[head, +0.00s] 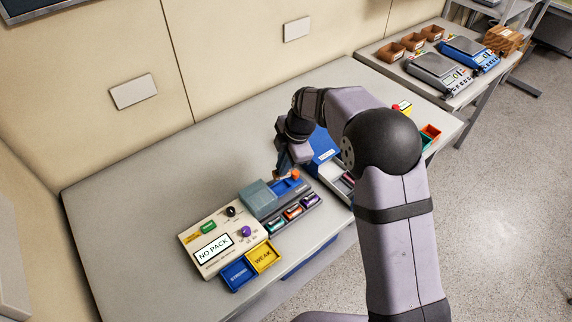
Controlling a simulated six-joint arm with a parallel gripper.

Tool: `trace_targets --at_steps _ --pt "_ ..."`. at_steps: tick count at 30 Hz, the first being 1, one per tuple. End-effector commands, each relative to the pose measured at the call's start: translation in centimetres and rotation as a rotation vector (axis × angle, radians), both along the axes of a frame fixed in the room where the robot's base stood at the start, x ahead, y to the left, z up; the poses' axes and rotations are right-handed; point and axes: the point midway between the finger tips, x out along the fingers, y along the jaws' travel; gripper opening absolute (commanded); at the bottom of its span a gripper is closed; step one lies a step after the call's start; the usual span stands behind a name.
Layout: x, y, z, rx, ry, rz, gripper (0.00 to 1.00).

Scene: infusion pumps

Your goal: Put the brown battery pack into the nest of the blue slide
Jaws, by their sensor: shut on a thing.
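My gripper (285,171) points down over the blue slide (288,186), at the back of the grey unit beside the tester. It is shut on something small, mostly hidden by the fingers. A brownish tint between them fits the brown battery pack, though its outline is unclear. An orange knob (295,174) shows just right of the fingertips. The slide's nest is partly hidden by the gripper, and I cannot tell whether the held thing touches it. A translucent blue-grey cover (258,198) stands at the slide's left.
The cream tester (222,238) reads "NO PACK". Blue (237,273) and yellow (263,257) labelled trays sit before it. Teal, orange and purple packs (309,201) lie in front of the slide. A blue box (322,145) stands close behind my gripper. The table's left side is clear.

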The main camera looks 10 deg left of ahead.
Motion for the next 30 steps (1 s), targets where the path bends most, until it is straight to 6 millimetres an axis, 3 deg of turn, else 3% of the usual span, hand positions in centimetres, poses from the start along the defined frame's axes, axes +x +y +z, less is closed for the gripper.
trace_targets --at_steps 10,22,30 --pt "0.1 0.0 0.0 0.021 -0.028 0.267 0.00" --pt "0.1 0.0 -0.2 0.027 -0.038 0.293 0.00" --pt "0.0 0.0 -1.6 0.027 -0.036 0.293 0.00"
